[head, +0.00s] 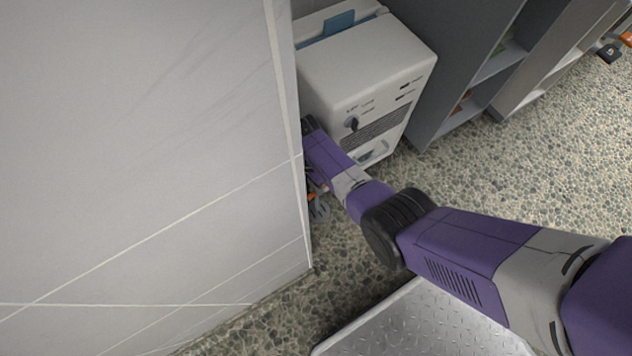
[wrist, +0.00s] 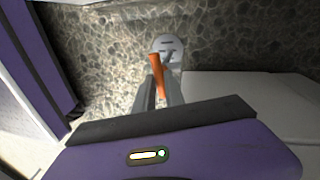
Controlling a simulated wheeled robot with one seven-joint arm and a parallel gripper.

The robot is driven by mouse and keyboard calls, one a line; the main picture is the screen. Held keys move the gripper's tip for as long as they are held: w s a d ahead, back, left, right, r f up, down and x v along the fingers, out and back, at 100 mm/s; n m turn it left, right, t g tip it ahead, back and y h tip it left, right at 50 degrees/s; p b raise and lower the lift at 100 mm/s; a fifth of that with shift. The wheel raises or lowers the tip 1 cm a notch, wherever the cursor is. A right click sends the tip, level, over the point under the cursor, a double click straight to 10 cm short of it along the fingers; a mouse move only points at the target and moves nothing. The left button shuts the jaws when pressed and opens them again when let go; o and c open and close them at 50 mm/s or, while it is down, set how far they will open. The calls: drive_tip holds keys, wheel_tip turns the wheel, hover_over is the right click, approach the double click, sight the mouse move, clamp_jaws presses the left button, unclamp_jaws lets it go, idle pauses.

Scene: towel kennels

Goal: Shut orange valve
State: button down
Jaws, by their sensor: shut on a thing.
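The orange valve handle (wrist: 157,72) shows in the wrist view as a slim orange lever above a round grey fitting (wrist: 168,46). My gripper (wrist: 158,95) is shut on the lever, with its dark fingers on either side of the lower part. In the head view only a small bit of orange (head: 311,196) shows beside the wall edge, below my arm. My gripper is mostly hidden there by my arm and the wall.
A large pale tiled wall (head: 150,150) fills the left of the head view, close beside my arm. A white appliance (head: 365,65) with a dark knob stands behind. Grey shelving (head: 465,60) is to its right. Pebbled floor (head: 530,150) is open at right.

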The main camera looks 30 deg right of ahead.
drive_tip(key=shift+d+m, duration=0.1)
drive_tip(key=shift+m, duration=0.6)
drive_tip(key=c, duration=1.4)
unclamp_jaws()
drive_tip(key=shift+r, duration=0.1)
wheel_tip(320, 180, up, 8)
drive_tip(key=w+p, duration=0.1)
drive_tip(key=p, duration=0.3)
drive_tip(key=shift+w+f+p, duration=0.25)
drive_tip(key=shift+p, duration=0.05)
